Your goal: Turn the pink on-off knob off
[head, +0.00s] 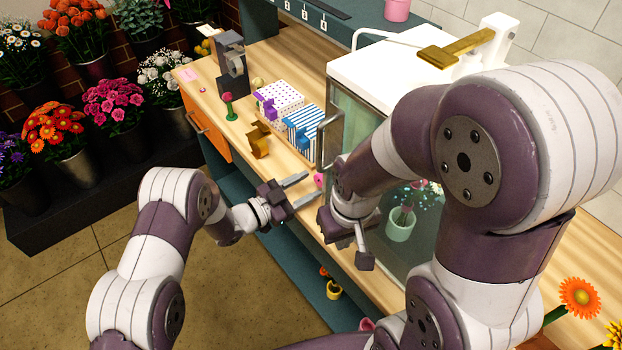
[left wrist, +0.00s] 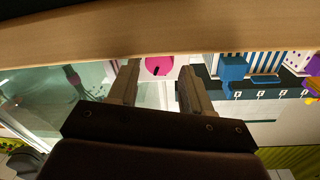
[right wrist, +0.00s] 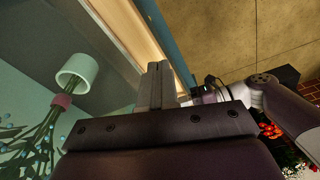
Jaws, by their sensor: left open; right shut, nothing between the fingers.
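The pink knob (head: 319,179) shows in the head view near the front edge of the counter, by the lower front corner of the glass cabinet. In the left wrist view the pink knob (left wrist: 159,66) is round with a small dark mark and sits between the finger lines. My left gripper (head: 301,188) is open, its fingers pointing at the knob, with a gap still visible. It also shows in the left wrist view (left wrist: 160,85). My right gripper (head: 362,250) is shut and empty in front of the cabinet glass; its fingers touch each other in the right wrist view (right wrist: 156,80).
The glass cabinet (head: 355,110) holds a pale green vase (head: 400,224) with flowers. On the counter are a blue-striped box (head: 303,130), a dotted box (head: 281,99), a gold object (head: 259,141) and a tape dispenser (head: 232,66). Flower buckets stand at the left.

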